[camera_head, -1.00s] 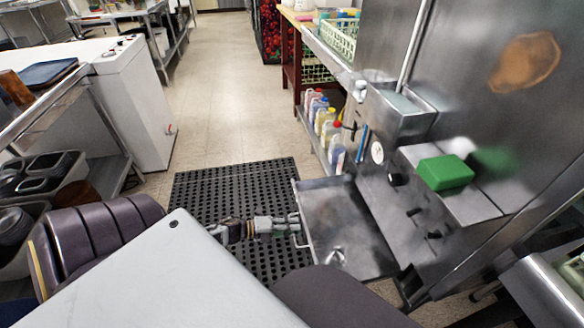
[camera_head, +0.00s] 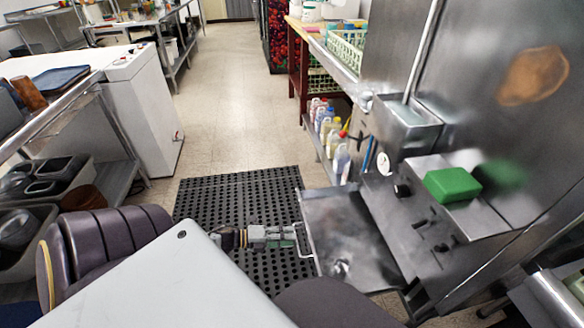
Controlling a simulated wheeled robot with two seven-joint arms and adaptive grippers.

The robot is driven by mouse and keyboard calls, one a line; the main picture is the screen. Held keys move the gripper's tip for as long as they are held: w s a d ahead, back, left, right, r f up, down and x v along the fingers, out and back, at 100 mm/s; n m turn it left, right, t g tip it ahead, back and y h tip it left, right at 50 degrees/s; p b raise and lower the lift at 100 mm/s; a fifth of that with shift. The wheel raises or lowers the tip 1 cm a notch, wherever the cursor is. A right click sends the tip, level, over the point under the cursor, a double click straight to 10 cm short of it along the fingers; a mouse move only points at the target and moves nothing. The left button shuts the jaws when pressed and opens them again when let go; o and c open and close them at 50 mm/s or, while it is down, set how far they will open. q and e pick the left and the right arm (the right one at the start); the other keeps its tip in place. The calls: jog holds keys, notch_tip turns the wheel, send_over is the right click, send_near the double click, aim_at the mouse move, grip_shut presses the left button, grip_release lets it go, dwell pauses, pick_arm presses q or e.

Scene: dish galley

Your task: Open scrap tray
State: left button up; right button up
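The scrap tray (camera_head: 345,228) is a shallow grey metal tray, standing out from the lower front of the steel machine over the floor. A thin bar handle (camera_head: 311,243) is on its left edge. My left gripper (camera_head: 294,236) is at the left of the tray, beside the handle and level with it. Its fingers look parted, with the tips at or just short of the bar; nothing is seen held. Part of my own body hides the tray's near corner. My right gripper is not in view.
The steel machine (camera_head: 500,130) fills the right, with a green block (camera_head: 452,184) on its ledge. Several bottles (camera_head: 330,130) stand on a low shelf behind the tray. A black perforated mat (camera_head: 235,195) covers the floor. A white counter (camera_head: 140,110) is at left; the aisle beyond is clear.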

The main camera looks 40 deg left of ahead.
pick_arm(q)
jog(key=v, duration=0.8)
jog(key=shift+s+a, duration=0.15)
jog(key=shift+s, duration=0.1)
dwell(0.7)
